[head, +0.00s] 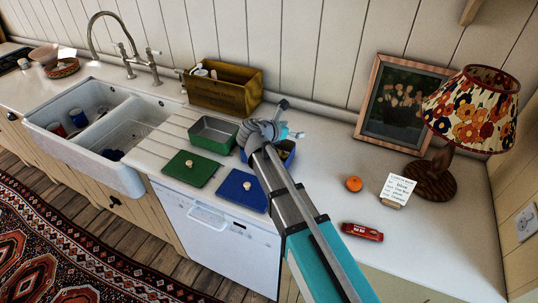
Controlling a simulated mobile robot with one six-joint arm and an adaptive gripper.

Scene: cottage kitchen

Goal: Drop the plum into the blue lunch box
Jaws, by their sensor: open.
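The blue lunch box (290,156) stands on the white counter. My gripper and arm hide much of it, and something yellowish shows inside.
An open green lunch box (214,133) and its green lid (190,169) lie left. A wooden crate (224,91) stands behind.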

